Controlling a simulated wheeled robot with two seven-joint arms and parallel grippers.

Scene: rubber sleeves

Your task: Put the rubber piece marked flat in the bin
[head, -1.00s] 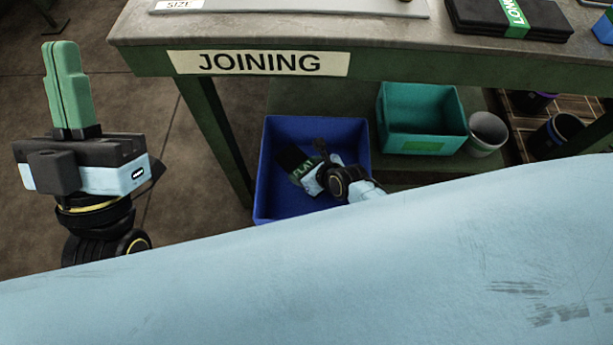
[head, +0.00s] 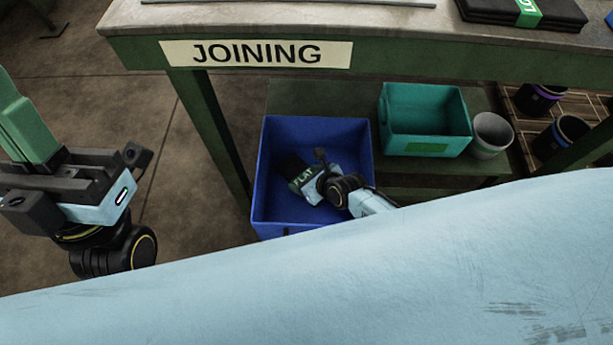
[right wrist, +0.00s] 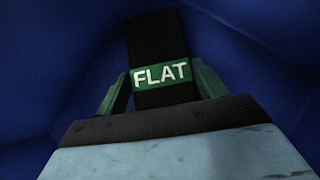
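The black rubber piece (head: 291,166) has a green band marked FLAT. It is inside the blue bin (head: 262,190), below the bench. My right gripper (head: 308,183) reaches down into the bin and is shut on the piece. In the right wrist view, the piece (right wrist: 155,48) stands out between the green fingers (right wrist: 160,88), which touch the two sides of its band. Blue bin walls (right wrist: 60,60) surround it there. My left gripper (head: 22,115) is at the left edge of the head view, its green fingers together and empty, partly cut off.
A bench marked JOINING (head: 256,54) overhangs behind the bin. A teal bin (head: 425,135) and a grey cup (head: 491,135) stand right of it. Dark rubber pieces (head: 550,10) lie on the bench. My pale blue body fills the foreground.

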